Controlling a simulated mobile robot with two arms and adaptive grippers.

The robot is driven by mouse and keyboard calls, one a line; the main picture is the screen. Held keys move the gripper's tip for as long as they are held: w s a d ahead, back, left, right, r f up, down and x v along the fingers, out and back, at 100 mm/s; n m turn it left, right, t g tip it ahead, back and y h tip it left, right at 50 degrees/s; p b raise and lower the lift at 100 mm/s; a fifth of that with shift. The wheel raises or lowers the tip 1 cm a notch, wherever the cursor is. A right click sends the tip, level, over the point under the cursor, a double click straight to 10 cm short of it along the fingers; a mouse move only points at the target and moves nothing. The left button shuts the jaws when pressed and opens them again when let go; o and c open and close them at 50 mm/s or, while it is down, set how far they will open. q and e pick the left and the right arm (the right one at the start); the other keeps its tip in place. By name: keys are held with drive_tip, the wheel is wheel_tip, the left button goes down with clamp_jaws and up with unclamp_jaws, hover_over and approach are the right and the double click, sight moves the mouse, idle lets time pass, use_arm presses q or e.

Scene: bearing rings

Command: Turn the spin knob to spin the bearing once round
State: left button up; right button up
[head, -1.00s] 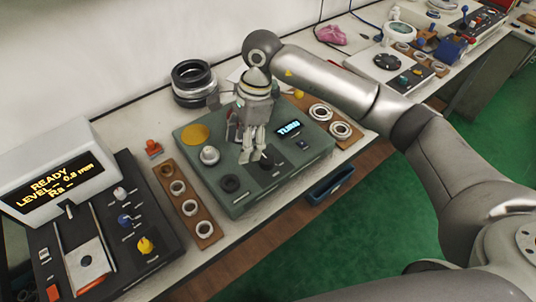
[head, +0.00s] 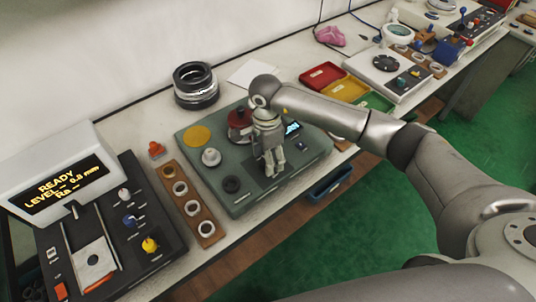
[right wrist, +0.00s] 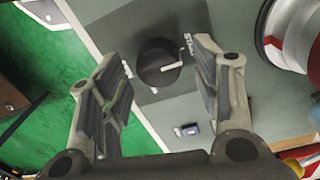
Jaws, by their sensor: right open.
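The green-grey test unit (head: 215,133) stands on the bench. A dark round knob with a pale bent mark (right wrist: 158,63) is on its darker panel, between the fingers in the right wrist view; my gripper hides it in the head view. My right gripper (head: 274,170) is open above that panel, and it also shows in the right wrist view (right wrist: 157,80). Whether the fingers touch the knob is unclear. A red and silver ring assembly (head: 240,122) sits on the unit behind the gripper, and partly shows in the right wrist view (right wrist: 290,38). My left gripper is out of view.
A silver knob (head: 211,156) and a black knob (head: 231,184) stand left of my gripper. A lit display (head: 292,128) is right of it, partly hidden. A wooden ring rack (head: 192,207) lies left of the unit. Red and yellow trays (head: 322,74) lie behind my arm.

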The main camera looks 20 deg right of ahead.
drive_tip(key=shift+f, duration=0.2)
drive_tip(key=shift+c, duration=0.2)
drive_tip(key=c, duration=1)
